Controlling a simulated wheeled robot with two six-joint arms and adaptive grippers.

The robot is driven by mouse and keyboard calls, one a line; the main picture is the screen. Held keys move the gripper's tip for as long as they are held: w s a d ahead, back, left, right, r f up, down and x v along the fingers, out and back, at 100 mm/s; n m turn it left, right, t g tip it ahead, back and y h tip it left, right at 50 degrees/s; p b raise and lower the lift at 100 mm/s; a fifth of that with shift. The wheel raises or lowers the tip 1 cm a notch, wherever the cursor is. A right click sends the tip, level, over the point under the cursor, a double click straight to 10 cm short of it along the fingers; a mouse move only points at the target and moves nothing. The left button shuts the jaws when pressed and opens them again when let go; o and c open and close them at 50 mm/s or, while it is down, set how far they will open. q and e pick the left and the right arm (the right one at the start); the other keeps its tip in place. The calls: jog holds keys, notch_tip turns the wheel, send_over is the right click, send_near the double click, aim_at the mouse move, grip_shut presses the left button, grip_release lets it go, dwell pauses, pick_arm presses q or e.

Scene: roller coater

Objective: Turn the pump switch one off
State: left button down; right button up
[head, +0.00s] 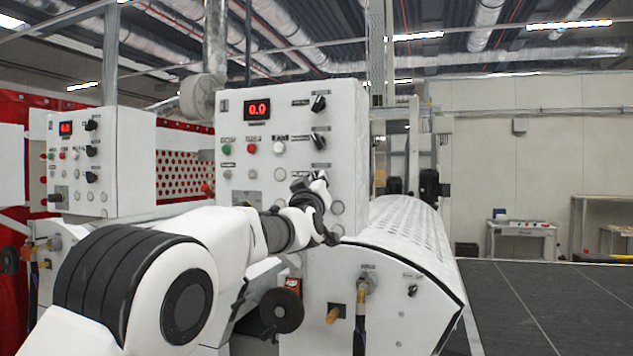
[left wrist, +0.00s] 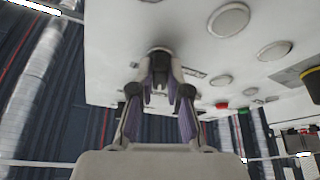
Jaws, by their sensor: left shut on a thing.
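The white control panel (head: 345,115) stands in front of me with a red "0.0" display (head: 257,110). Two black rotary switches, an upper one (head: 319,103) and a lower one (head: 318,141), are on its right side. My left gripper (head: 318,182) is at the panel face below them and hides part of it. In the left wrist view, my left gripper (left wrist: 159,80) has its fingers closed around a dark rotary switch (left wrist: 159,66) on the panel. The labels are too small to read, so I cannot tell which switch is pump switch one. My right gripper is not in view.
Green (head: 227,149), red (head: 252,148) and white (head: 279,147) buttons are left of the switches. Round grey caps lie close to the gripper. A perforated roller cover (head: 400,225) extends behind right, and a second panel (head: 110,150) stands at left.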

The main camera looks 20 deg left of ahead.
pick_arm(q)
jog(key=shift+s+r+n+y, duration=0.1)
jog(key=shift+r+n+y, duration=0.3)
jog(key=shift+n, duration=0.5)
jog(key=c, duration=1.2)
grip_release()
jog(key=shift+f, duration=0.1)
jog(key=shift+o, duration=0.3)
jog(key=shift+f, duration=0.15)
jog(key=v, duration=1.1)
jog(key=shift+s, duration=0.35)
